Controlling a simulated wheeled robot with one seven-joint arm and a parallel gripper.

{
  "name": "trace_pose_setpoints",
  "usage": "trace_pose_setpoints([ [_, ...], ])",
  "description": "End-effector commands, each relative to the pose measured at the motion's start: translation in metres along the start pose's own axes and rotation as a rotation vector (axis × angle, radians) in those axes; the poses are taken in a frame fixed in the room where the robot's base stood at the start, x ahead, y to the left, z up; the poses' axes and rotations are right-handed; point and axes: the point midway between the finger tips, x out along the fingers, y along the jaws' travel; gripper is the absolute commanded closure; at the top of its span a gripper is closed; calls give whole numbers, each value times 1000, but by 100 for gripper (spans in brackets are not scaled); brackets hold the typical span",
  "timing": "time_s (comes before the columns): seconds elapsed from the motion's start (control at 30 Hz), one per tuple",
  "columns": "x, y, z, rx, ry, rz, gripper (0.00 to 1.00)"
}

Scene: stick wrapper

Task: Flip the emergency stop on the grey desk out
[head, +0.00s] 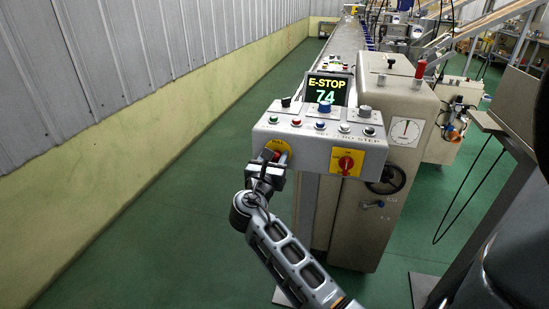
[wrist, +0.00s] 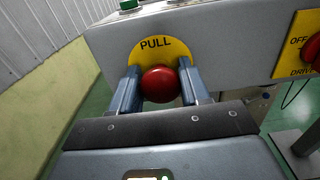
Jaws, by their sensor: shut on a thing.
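The emergency stop is a round red knob on a yellow disc marked PULL, on the front face of the grey desk (head: 315,150). In the wrist view the red knob (wrist: 160,84) sits between the two blue-grey fingers of my gripper (wrist: 158,92), which are shut on it from both sides. In the head view my gripper (head: 268,165) is at the left end of the desk front and covers part of the yellow disc (head: 279,146). How far out the knob stands cannot be told.
A red rotary switch on a yellow plate (head: 346,163) is to the right on the same face. Several buttons line the desk top. A screen (head: 327,89) reads E-STOP 74. A beige machine (head: 385,190) with a handwheel (head: 387,180) stands right. Green floor (head: 165,190) is clear at left.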

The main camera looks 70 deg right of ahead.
Motion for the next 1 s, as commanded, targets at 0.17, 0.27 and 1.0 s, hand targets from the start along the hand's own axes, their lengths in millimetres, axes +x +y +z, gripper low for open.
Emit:
trace_pose_setpoints([
  [0.17,0,0,0,0,0,0,100],
  [0.27,-4,0,1,-2,2,1,100],
  [1.0,-20,0,0,0,0,1,36],
])
